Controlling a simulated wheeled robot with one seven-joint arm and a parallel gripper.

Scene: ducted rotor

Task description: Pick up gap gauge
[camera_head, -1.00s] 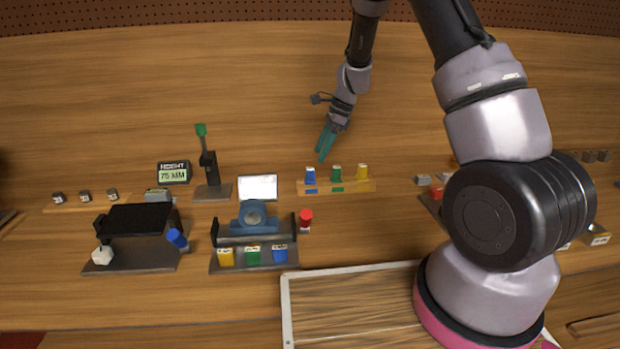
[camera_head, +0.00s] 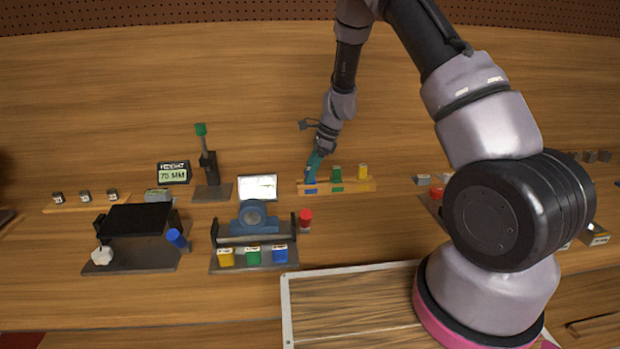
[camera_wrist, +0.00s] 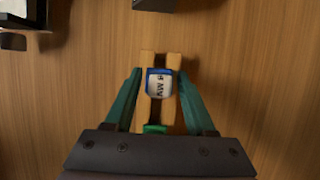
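A blue gap gauge (camera_wrist: 158,83) with a white label marked in MM stands on a narrow wooden rack (camera_wrist: 147,57). In the head view the blue gauge (camera_head: 310,188) is at the rack's left end, partly covered by my gripper (camera_head: 314,168). A green gauge (camera_head: 336,174) and a yellow gauge (camera_head: 362,171) stand to its right on the rack (camera_head: 350,187). In the wrist view my gripper (camera_wrist: 158,72) is open, its teal fingers on either side of the blue gauge with a visible gap at each side. The green gauge (camera_wrist: 155,129) shows partly at the gripper's body.
A blue fixture (camera_head: 253,217) with yellow, green and blue blocks in front stands left of the rack. A red knob (camera_head: 305,216) stands beside it. A height stand (camera_head: 209,175) and display (camera_head: 173,172) are further left. The table behind the rack is clear.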

